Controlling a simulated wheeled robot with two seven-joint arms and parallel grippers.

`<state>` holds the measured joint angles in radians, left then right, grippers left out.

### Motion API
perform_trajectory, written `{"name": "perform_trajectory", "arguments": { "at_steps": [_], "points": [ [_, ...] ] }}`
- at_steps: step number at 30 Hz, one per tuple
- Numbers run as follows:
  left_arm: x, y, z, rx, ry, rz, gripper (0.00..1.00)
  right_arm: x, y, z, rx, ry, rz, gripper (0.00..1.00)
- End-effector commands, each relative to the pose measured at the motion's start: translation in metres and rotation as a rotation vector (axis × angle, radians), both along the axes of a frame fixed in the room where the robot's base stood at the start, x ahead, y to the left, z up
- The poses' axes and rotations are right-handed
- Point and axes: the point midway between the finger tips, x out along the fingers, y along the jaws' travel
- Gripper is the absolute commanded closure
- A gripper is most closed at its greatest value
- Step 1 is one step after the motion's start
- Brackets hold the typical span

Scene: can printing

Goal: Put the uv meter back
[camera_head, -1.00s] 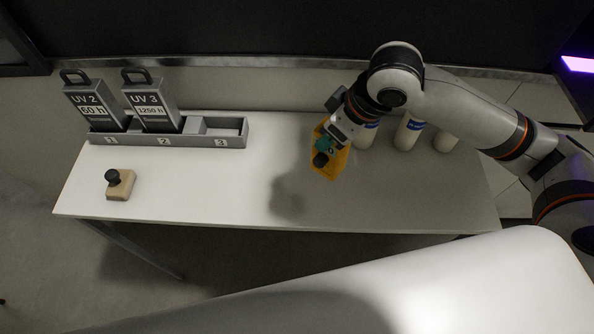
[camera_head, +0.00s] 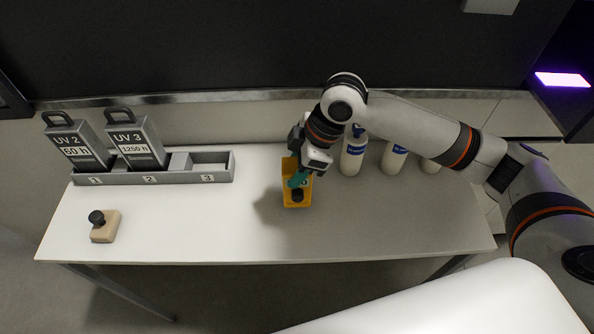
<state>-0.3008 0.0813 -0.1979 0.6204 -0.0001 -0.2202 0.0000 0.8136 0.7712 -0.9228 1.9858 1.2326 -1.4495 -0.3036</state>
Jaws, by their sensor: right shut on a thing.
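A yellow device with a black round part, which I take to be the uv meter (camera_head: 287,190), is in the middle of the head view. My right gripper (camera_head: 300,178) is shut on it from above, with the fingers partly hiding it. A shadow falls on the table to its left; I cannot tell for sure whether its underside touches the table. My left gripper is not in view.
On the white table (camera_head: 200,235), a grey holder (camera_head: 222,180) has cassettes UV 2 (camera_head: 80,150) and UV 3 (camera_head: 135,145) standing in it; slot 3 is empty. A wooden block with a black knob (camera_head: 106,228) lies front left. White bottles (camera_head: 352,160) stand right of the gripper.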

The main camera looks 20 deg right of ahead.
Motion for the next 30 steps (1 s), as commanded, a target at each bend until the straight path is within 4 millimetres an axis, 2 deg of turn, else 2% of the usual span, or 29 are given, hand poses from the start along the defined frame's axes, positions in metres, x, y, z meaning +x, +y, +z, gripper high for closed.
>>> {"name": "perform_trajectory", "arguments": {
  "at_steps": [4,13,14,17,18,26,30],
  "points": [
    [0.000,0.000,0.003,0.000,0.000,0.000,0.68,0.000,0.000,-0.018,0.000,0.001,0.000,0.98],
    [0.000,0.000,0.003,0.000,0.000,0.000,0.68,0.000,0.000,-0.020,0.000,-0.001,0.000,0.98],
    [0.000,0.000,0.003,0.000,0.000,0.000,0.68,0.000,0.000,-0.021,-0.001,0.000,0.000,0.53],
    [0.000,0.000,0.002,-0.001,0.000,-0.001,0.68,0.000,0.000,-0.021,0.000,0.000,0.000,0.37],
    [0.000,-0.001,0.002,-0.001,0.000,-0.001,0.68,0.000,0.000,-0.021,-0.001,0.000,0.000,0.33],
    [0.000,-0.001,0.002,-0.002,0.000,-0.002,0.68,0.000,0.000,-0.020,0.000,-0.001,0.000,0.33],
    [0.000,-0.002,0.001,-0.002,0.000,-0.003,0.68,0.000,-0.004,-0.011,-0.001,-0.002,-0.001,0.33]
  ]
}}
